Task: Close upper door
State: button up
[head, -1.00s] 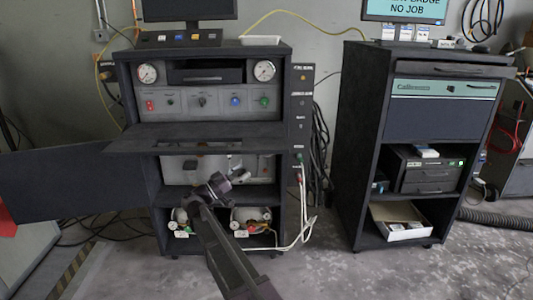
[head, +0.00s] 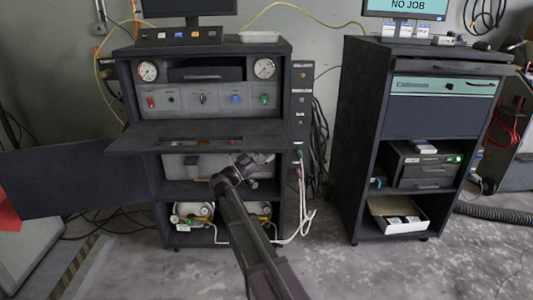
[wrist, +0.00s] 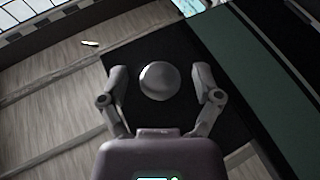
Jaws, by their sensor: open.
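The left dark cabinet's upper door (head: 165,134) hangs open as a flat, near-horizontal flap below the gauge panel. My gripper (head: 256,161) is just below the flap's front edge, toward its right end. In the wrist view, my gripper (wrist: 160,72) is open, one finger on each side of a round silver knob (wrist: 160,82). The knob stands out against a dark panel (wrist: 130,62), which looks like the underside of the flap. Gaps show between the knob and both fingers; its depth relative to the fingertips is hard to tell.
A lower side door (head: 70,180) stands swung open to the left. A second dark cabinet (head: 357,130) stands to the right. White cables (head: 302,205) hang at the left cabinet's right side. The grey floor (head: 400,275) in front is clear.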

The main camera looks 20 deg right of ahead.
grip_shut()
